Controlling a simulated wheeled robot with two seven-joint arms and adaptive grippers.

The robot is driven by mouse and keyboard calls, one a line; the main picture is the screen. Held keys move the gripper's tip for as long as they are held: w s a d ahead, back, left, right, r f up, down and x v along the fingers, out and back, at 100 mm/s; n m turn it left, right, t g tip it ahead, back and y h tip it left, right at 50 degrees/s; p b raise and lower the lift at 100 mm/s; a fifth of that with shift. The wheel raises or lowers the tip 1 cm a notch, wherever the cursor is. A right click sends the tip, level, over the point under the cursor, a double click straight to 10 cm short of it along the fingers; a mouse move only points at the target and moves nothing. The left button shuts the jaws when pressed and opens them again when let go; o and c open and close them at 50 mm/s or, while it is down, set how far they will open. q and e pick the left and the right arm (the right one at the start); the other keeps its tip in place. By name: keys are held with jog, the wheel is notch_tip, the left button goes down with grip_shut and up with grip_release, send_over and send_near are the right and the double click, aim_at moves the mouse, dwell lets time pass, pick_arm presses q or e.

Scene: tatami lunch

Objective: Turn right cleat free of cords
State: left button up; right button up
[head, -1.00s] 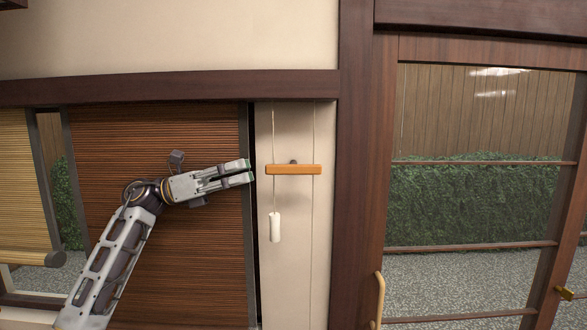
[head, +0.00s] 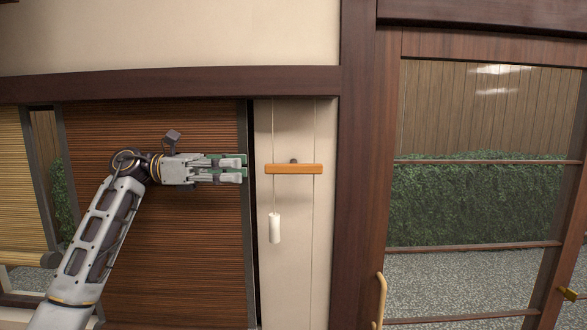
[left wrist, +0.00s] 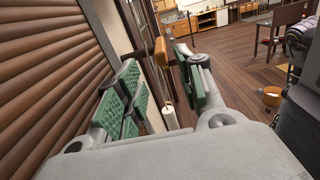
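The orange wooden cleat (head: 293,169) is a level bar on a pale wall strip, on a dark round post. A thin left cord (head: 274,130) hangs past its left part, and a white cylindrical pull (head: 275,228) hangs below. A second thin cord (head: 314,125) runs down past its right end. My left gripper (head: 245,168) is open and empty, level, left of the cleat and apart from it. In the left wrist view the orange cleat (left wrist: 160,52) shows end-on between the green-padded fingers, with the white pull (left wrist: 169,116) below. My right gripper is out of view.
A dark slatted blind (head: 150,250) stands behind my left arm. A thick dark post (head: 359,200) and a glazed door (head: 470,245) with a handle (head: 379,300) are to the right. The wall below the pull is clear.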

aim_at(294, 168)
pick_arm(q)
jog(key=d+p, duration=0.3)
jog(key=d, duration=0.9)
jog(key=shift+r, duration=0.1)
jog(key=shift+d, duration=0.65)
grip_shut()
